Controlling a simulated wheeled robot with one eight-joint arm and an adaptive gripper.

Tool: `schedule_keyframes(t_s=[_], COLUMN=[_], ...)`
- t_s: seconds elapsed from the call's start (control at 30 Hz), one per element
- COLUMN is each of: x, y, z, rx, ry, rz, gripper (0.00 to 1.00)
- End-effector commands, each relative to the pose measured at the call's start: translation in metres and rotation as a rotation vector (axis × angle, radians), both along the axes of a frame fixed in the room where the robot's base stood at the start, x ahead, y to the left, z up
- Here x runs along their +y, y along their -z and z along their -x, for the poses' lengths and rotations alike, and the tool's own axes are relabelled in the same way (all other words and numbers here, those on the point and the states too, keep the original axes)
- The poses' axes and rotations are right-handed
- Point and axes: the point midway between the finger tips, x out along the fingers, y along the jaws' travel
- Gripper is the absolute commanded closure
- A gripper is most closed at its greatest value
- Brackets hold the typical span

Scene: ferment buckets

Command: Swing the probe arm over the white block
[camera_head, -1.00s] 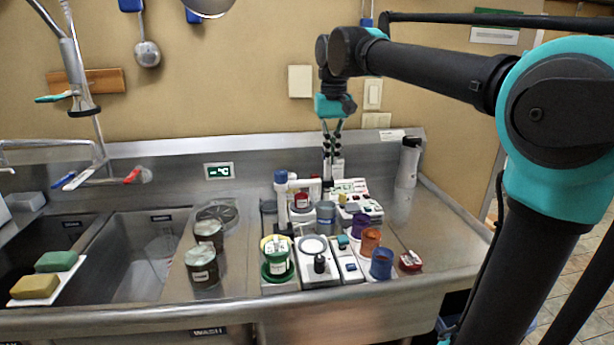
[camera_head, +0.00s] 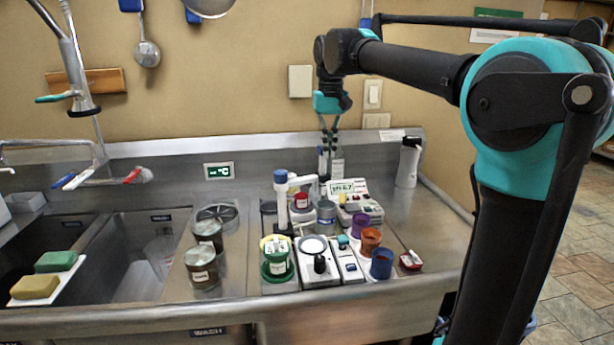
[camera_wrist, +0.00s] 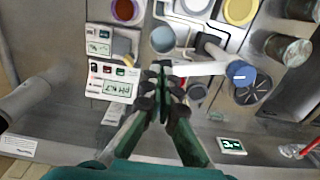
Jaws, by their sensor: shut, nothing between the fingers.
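The probe arm is a white horizontal bar (camera_head: 302,181) on a white upright post (camera_head: 282,207) with a blue cap (camera_head: 281,177). It points right from the post. In the wrist view the bar (camera_wrist: 203,68) runs from the blue cap (camera_wrist: 240,72) to my fingertips. My gripper (camera_head: 324,172) is shut and empty, pointing down by the bar's free end; I cannot tell whether they touch. It also shows in the wrist view (camera_wrist: 163,70). White units stand in front: one with a round plate (camera_head: 313,246) and a narrow one (camera_head: 349,262). Which is the white block is unclear.
A pH meter (camera_head: 348,187) with a green display stands right of the bar. Purple, orange and blue cups (camera_head: 381,264) stand at right, a green bucket (camera_head: 276,262) at front left. Dark jars (camera_head: 202,267) stand further left.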

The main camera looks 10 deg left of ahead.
Motion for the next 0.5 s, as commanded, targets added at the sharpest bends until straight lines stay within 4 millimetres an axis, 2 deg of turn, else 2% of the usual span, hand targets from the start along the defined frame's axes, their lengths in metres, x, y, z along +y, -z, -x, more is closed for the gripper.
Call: schedule_keyframes(t_s=[0.2, 0.5], x=[0.005, 0.006], y=[0.000, 0.000], z=[-0.015, -0.015], rx=[0.000, 0.000], ry=[0.000, 0.000], rz=[0.000, 0.000], gripper=[1.00, 1.00])
